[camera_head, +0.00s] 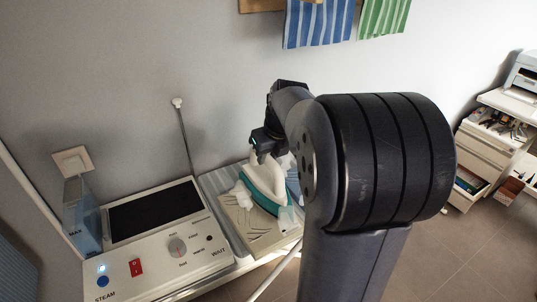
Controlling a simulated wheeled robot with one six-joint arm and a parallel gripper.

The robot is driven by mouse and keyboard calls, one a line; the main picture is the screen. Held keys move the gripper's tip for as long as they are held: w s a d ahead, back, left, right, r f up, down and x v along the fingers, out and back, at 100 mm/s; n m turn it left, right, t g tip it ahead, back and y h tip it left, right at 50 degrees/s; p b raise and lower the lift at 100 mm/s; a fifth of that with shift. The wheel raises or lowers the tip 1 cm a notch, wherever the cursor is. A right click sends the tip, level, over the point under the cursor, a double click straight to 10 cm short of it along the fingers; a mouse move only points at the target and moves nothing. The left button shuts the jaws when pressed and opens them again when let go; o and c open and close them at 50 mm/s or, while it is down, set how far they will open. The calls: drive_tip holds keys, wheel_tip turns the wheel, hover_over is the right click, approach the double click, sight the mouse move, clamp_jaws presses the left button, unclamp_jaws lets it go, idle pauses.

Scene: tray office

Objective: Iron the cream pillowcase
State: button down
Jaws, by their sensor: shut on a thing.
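A white and teal iron (263,183) is at the centre of the head view. My gripper (267,155) is shut on the top of the iron, at its handle, and the arm partly hides both. The cream pillowcase (243,228) lies on the ironing board (212,182), with visible crease lines near its front. The iron is over the pillowcase's upper right part. I cannot tell whether its sole touches the cloth. My arm hides the right side of the board.
A steam station (170,262) with a dial, red switch, lit button and dark rest plate (153,211) stands left of the board. A clear water tank (82,217) and a thin upright rod (184,133) are nearby. Striped cloths (318,22) hang above. A drawer unit (486,150) stands far right.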

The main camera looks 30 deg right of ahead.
drive_tip(key=shift+r+p, duration=2)
drive_tip(key=shift+r, duration=0.5)
